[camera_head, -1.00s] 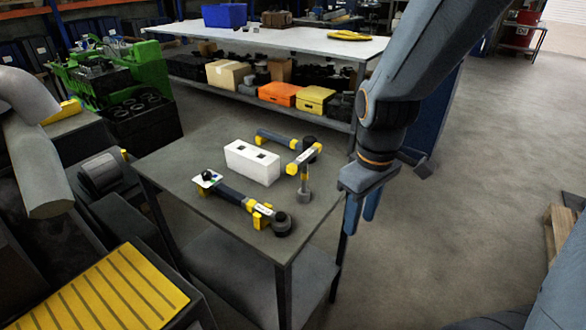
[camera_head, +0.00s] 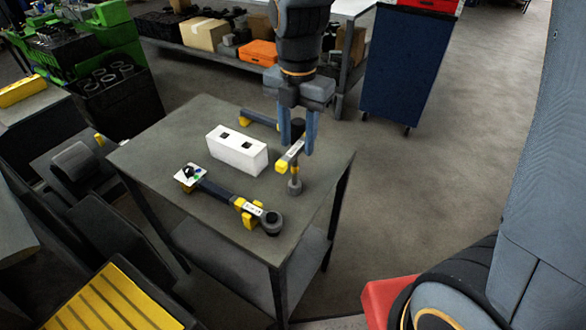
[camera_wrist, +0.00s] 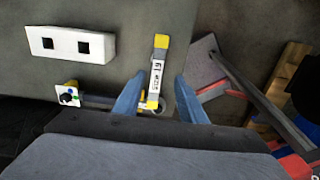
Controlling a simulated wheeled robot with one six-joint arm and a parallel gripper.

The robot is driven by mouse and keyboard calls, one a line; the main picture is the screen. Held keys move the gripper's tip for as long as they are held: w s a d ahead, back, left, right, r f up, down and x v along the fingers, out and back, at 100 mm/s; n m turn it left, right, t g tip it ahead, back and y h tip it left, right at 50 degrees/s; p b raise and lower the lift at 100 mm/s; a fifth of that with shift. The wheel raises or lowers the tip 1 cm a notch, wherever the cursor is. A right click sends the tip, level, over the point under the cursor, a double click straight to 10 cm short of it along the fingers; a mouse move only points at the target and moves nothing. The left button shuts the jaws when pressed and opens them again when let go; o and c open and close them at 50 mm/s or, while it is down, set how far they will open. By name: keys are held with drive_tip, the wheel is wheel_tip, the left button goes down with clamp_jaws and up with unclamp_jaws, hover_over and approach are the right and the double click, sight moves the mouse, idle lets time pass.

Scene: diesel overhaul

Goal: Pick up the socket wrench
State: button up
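A T-shaped tool that looks like the socket wrench (camera_head: 296,170) stands near the right side of the grey table (camera_head: 180,135). It has a labelled bar with yellow ends on an upright shaft with a grey foot. My gripper (camera_head: 297,147) is open and points down around the bar's far part. In the wrist view the labelled bar (camera_wrist: 157,75) runs lengthwise between my two blue fingers, with a gap on each side. My fingers partly hide the bar in the head view. I cannot tell exactly how high they are above it.
A white block with two square holes (camera_head: 236,149) stands left of the tool. A long dark tool with a ring end (camera_head: 228,198) lies in front. Another tool (camera_head: 257,118) lies behind, partly hidden by my gripper. A blue cabinet (camera_head: 408,65) stands beyond the table.

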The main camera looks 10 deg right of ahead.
drive_tip(key=shift+d+f, duration=0.1)
drive_tip(key=shift+f, duration=0.2)
drive_tip(key=shift+a+f, duration=0.2)
drive_tip(key=shift+f, duration=0.1)
drive_tip(key=shift+s+f, duration=0.1)
drive_tip(key=shift+f, duration=0.65)
drive_tip(key=p, duration=0.2)
hover_over(295, 183)
drive_tip(key=shift+w+f, duration=0.2)
drive_tip(key=shift+f, duration=1.25)
drive_tip(key=shift+w+f, duration=0.15)
drive_tip(key=shift+f, duration=1.3)
clamp_jaws()
